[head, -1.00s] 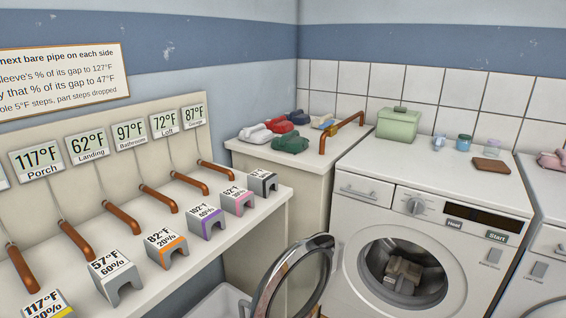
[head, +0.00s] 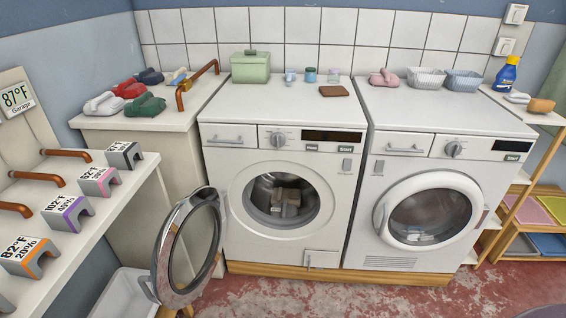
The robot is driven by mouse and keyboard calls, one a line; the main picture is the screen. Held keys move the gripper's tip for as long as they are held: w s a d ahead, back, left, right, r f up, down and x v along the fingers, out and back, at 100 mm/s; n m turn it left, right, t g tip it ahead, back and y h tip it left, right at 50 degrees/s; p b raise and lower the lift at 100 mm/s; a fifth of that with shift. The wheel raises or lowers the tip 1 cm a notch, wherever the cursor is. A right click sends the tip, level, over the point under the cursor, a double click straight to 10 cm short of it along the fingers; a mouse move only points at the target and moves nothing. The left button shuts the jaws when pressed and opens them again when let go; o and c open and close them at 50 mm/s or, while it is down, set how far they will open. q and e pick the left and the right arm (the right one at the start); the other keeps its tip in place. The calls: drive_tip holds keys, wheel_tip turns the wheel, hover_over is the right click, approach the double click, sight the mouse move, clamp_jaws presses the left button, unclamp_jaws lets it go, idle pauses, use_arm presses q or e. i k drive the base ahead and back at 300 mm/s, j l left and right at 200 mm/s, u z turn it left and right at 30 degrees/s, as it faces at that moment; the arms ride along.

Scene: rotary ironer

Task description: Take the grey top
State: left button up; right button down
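No piece is labelled as the grey top. A pale grey folded cloth (head: 102,104) lies at the front left of the side counter, beside red cloths (head: 130,88) and a green one (head: 145,104). A brownish-grey bundle (head: 287,198) sits inside the drum of the left machine (head: 214,150), whose round door (head: 190,245) hangs open to the left. Pale cloth (head: 420,237) shows dimly behind the shut door of the right machine (head: 430,172). I cannot tell which one is meant. Neither of my grippers is in view.
Grey sleeves (head: 98,181) with printed labels stand on the left shelf (head: 115,215) near copper pipes. A green lidded box (head: 250,68) and small jars stand on the left machine. The red floor in front is mostly clear.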

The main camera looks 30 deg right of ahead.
sight(284, 210)
drive_tip(key=z, duration=1.3)
drive_tip(key=i+j+z, duration=0.1)
drive_tip(key=z, duration=0.3)
drive_tip(key=i+j+z, duration=0.2)
drive_tip(key=z, duration=0.2)
drive_tip(key=i+j, duration=0.9)
drive_tip(key=i, duration=0.15)
drive_tip(key=i+j, duration=0.2)
drive_tip(key=i, duration=0.1)
